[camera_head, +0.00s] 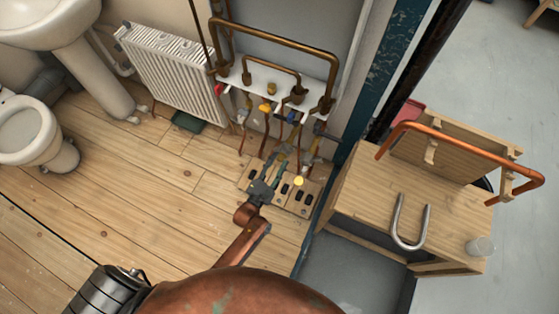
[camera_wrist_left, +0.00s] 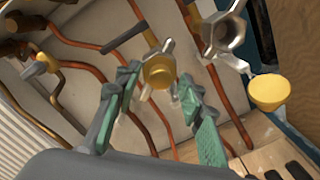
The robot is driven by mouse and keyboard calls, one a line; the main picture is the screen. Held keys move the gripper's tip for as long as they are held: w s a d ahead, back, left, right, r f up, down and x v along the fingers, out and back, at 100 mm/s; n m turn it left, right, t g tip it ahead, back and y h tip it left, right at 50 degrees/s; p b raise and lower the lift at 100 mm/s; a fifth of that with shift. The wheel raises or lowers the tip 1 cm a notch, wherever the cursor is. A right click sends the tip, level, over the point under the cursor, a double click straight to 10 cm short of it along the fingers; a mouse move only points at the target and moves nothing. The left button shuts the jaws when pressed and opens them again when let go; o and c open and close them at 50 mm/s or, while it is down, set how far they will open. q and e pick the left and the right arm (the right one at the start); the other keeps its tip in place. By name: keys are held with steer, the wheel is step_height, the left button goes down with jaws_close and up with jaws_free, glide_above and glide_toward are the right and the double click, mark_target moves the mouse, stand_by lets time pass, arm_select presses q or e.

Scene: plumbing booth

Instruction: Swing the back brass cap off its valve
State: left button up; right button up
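My left gripper (camera_head: 279,166) reaches toward the valves below the pipe board. In the left wrist view its two green-padded fingers (camera_wrist_left: 161,92) are apart. A brass cap (camera_wrist_left: 158,70) on a silver valve shows between and just beyond the fingertips; I cannot tell whether they touch it. To its right, a second silver valve (camera_wrist_left: 223,34) has an open mouth. A second brass cap (camera_wrist_left: 269,92) hangs beside that mouth and also shows in the head view (camera_head: 299,181). In the head view the first cap is not clear near the gripper. My right gripper is not in view.
Copper pipes (camera_head: 273,45) and several small coloured handles surround the valves. A slotted wooden strip (camera_head: 297,205) lies below. A white radiator (camera_head: 170,65) stands to the left, and a wooden bench (camera_head: 370,195) with a bent grey pipe (camera_head: 397,220) to the right. Floor at left is clear.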

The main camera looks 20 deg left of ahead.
arm_select(q)
steer(key=shift+w, duration=0.1)
steer(key=shift+c, duration=0.4)
jaws_close()
steer(key=shift+a+r, duration=0.1)
steer(key=shift+a, duration=0.05)
